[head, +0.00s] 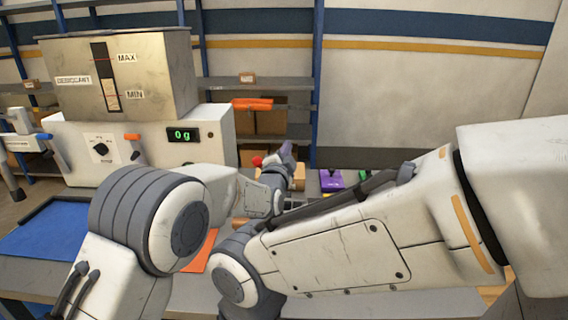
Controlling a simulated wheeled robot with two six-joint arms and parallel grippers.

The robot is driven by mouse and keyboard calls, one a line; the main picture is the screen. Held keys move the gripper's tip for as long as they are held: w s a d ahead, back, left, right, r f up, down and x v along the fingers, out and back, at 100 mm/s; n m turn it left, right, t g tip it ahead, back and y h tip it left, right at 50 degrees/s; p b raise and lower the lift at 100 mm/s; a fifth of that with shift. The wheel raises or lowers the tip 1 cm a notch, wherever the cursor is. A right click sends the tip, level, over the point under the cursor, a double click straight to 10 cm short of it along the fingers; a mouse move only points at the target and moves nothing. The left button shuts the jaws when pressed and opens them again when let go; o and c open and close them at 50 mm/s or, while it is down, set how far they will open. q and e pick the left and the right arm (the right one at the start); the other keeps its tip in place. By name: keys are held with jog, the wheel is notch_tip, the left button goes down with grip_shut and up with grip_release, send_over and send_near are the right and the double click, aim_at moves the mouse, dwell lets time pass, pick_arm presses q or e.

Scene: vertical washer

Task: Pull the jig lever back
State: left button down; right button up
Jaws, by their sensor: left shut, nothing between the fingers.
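A small red knob (257,161), which looks like the end of the jig lever, shows near the middle of the head view. The lever's shaft and most of the jig are hidden behind my arm and gripper. My left gripper (287,153) is shut and empty, just right of the red knob. I cannot tell whether it touches the lever. My right arm crosses the foreground from the right, and its gripper does not show.
A desiccant hopper (150,75) stands on a white dispenser (75,150) with a green "0 g" display (184,135). A blue mat (40,238) lies at left. A purple block (331,181) sits right of my left gripper. Shelves (285,83) stand behind.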

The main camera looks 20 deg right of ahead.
pick_arm(q)
jog(key=r+b+v, duration=0.1)
jog(key=b+v, duration=0.1)
jog(key=v, duration=0.7)
jog(key=shift+s+f, duration=0.55)
pick_arm(e)
jog(key=shift+d+f, duration=0.15)
jog(key=shift+f, duration=0.55)
pick_arm(q)
jog(key=shift+d, duration=0.1)
